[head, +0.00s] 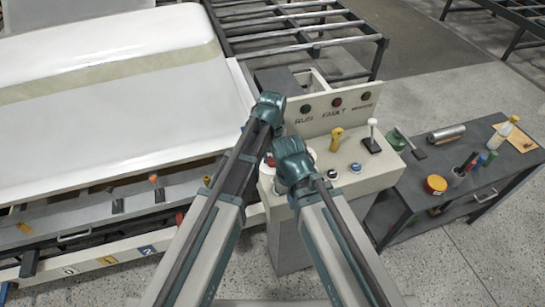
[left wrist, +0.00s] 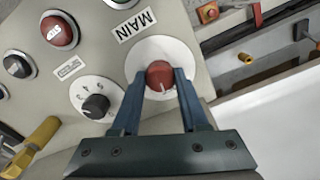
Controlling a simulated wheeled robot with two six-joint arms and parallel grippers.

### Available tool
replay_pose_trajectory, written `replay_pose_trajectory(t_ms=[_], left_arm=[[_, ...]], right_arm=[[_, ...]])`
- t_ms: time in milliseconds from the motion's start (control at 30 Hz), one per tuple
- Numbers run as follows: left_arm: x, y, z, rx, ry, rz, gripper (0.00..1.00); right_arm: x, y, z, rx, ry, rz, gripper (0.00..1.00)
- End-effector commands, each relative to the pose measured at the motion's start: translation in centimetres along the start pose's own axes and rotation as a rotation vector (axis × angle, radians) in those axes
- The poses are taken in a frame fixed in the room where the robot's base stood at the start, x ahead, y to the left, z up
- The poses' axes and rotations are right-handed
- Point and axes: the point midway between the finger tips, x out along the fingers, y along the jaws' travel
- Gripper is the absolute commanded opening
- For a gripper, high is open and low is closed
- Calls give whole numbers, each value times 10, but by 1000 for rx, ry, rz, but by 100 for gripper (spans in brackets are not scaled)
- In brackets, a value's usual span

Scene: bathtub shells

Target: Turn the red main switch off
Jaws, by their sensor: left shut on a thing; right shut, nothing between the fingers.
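The red main switch (left wrist: 160,72) is a round knob on a white disc (left wrist: 178,52), beside a label (left wrist: 134,25) reading MAIN. A short pale mark on the knob points toward my gripper in the left wrist view. My left gripper (left wrist: 160,80) has its two blue fingers on either side of the knob and is shut on it. In the head view my left gripper (head: 268,108) is over the left side of the control console (head: 372,178), its fingers hidden. My right gripper (head: 292,160) is lower, over the console's front left; its fingers are hidden too, and it appears shut and empty.
A red button (left wrist: 58,31), a black selector (left wrist: 96,105) and a yellow lever (head: 336,138) are close by on the console. A white-knobbed lever (head: 372,136) stands farther right. A dark bench (head: 455,178) with tools is at right; a white tub shell (head: 110,90) is at left.

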Motion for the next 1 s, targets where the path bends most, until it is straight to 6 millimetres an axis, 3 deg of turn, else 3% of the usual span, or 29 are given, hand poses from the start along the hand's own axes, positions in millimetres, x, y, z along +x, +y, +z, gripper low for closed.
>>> replay_pose_trajectory(t_ms=[400, 967, 1000], left_arm=[[0, 0, 0, -165, 0, 0, 0], [0, 0, 0, -187, 0, 0, 0], [0, 0, 0, -187, 0, 0, 51]], right_arm=[[0, 0, 0, 0, 0, 0, 0], [0, 0, 0, 0, 0, 0, 0], [0, 0, 0, 0, 0, 0, 0]])
